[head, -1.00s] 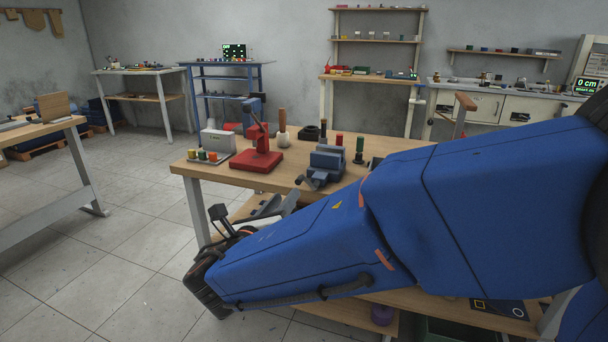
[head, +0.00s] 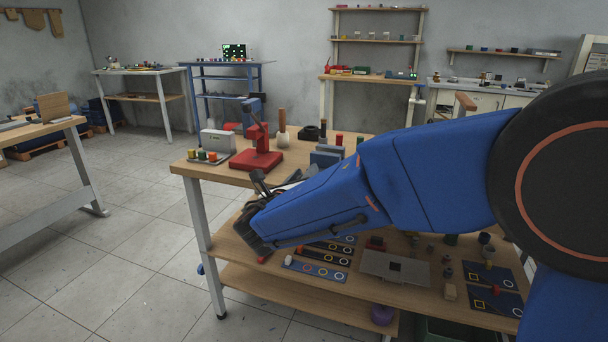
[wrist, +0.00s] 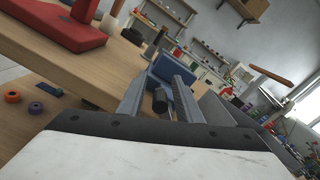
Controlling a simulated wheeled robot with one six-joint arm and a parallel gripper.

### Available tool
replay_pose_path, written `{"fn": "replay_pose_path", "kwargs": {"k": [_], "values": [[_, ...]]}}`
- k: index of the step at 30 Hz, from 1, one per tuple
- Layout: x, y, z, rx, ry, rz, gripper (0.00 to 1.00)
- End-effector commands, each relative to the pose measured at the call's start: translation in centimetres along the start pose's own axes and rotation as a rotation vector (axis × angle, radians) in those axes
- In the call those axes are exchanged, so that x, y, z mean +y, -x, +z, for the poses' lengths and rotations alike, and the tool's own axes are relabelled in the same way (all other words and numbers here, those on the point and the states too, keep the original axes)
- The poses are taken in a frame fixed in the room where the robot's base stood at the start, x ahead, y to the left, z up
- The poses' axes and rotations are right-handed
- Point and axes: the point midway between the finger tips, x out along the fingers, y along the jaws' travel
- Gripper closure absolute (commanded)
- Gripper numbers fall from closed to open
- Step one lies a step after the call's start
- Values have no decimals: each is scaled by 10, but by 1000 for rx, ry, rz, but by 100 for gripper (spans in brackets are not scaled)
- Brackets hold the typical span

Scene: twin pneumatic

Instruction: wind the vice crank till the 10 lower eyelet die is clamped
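The blue vice (head: 325,157) sits on the wooden bench, its lower part hidden behind my arm in the head view. In the wrist view the vice (wrist: 170,70) is straight ahead, with a dark cylindrical crank handle (wrist: 160,101) on its near side. My gripper (wrist: 158,97) is open, its two grey fingers apart. The crank handle appears between the fingers; I cannot tell whether it lies in the gap or beyond the tips. I see no finger clearly touching it. I cannot make out the 10 lower eyelet die or whether the jaws hold anything.
A red press (head: 257,158) stands left of the vice. A small tray (head: 208,157) of coloured parts and a grey box (head: 218,142) are farther left. A wooden-handled tool (head: 282,128) stands behind. Below, a shelf holds dark ringed strips (head: 322,272) and a grey plate (head: 394,267).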

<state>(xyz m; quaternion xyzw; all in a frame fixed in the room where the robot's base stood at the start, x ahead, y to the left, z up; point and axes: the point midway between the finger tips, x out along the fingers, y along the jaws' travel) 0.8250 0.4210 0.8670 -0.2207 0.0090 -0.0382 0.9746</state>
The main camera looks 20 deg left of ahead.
Motion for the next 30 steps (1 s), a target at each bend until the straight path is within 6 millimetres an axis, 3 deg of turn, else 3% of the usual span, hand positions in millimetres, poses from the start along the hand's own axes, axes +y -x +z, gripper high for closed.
{"fn": "replay_pose_path", "kwargs": {"k": [9,13,30], "values": [[0,-2,0,-1,0,0,71],[0,-2,0,-1,0,0,100],[0,-1,0,0,-10,1,100]]}}
